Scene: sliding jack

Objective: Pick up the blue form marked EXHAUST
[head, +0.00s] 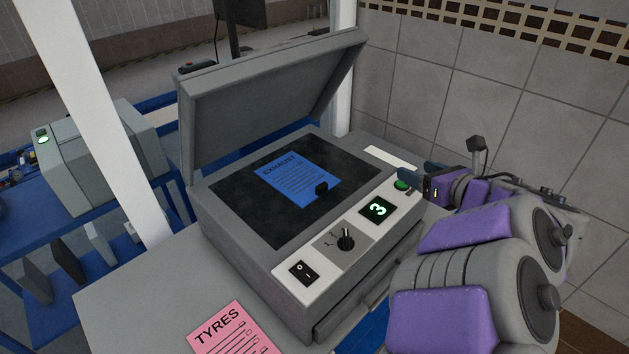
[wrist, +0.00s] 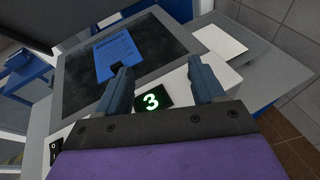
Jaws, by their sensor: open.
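The blue form marked EXHAUST (head: 290,173) lies flat on the dark glass of a grey copier (head: 240,240) whose lid is raised.
The raised lid (head: 265,105) stands behind the glass. The panel has a green button (head: 402,185), a display reading 3 (head: 377,209), a knob (head: 345,240) and a switch (head: 304,272). A pink TYRES form (head: 233,328) lies on the table in front. A tiled wall is at right.

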